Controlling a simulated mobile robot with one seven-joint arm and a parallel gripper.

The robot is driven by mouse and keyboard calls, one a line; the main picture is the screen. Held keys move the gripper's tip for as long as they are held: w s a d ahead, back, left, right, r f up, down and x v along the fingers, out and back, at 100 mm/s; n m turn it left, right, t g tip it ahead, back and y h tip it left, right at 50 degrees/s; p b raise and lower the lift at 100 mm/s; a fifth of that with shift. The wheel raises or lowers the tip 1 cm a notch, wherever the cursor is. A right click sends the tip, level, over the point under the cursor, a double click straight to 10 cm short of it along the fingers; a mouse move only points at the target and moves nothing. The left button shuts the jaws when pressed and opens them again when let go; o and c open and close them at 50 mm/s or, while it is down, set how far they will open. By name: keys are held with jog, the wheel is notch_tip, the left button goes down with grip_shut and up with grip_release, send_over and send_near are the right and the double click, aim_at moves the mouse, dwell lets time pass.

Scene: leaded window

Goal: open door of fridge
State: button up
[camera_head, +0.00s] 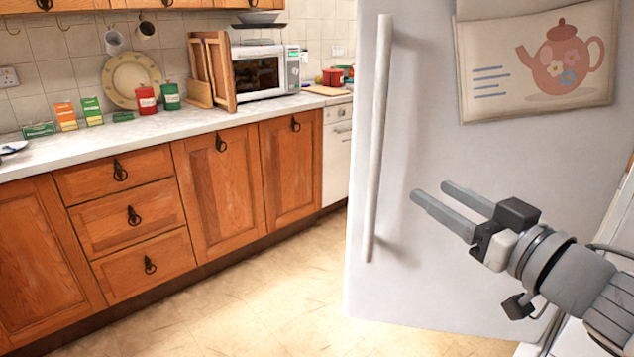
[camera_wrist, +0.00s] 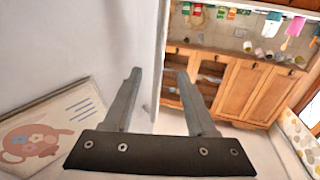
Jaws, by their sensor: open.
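The white fridge door (camera_head: 480,160) fills the right of the head view, seen at a slant. Its long, upright pale handle (camera_head: 378,140) runs near the door's left edge. My gripper (camera_head: 430,190) is open and empty in front of the door, to the right of the handle and apart from it. Its fingers point left, toward the handle side. In the wrist view the door (camera_wrist: 70,45) is on the left, and my open fingers (camera_wrist: 158,72) point along it. The door's hinge side is partly hidden by my arm, and I cannot tell if the door is ajar.
A teapot poster (camera_head: 540,60) hangs on the door above my gripper. Wooden cabinets (camera_head: 215,190) with a pale counter (camera_head: 150,125) line the left wall. A microwave (camera_head: 262,72) stands on the counter. The tiled floor (camera_head: 250,310) left of the door is clear.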

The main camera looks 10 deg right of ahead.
jog(key=shift+v, duration=0.95)
jog(key=w+d+m+h, duration=0.4)
jog(key=h, duration=0.2)
jog(key=s+a+f+n+g+y+p, duration=0.1)
jog(key=s+a+f+g, duration=0.45)
jog(key=a, duration=0.25)
jog(key=s+a+f+g+y+p, duration=0.1)
jog(key=s+a+f+g, duration=0.4)
jog(key=a, duration=0.4)
notch_tip(320, 180, up, 17)
jog(key=w+g+p, duration=0.1)
jog(key=p, duration=1.6)
jog(key=shift+d, duration=0.4)
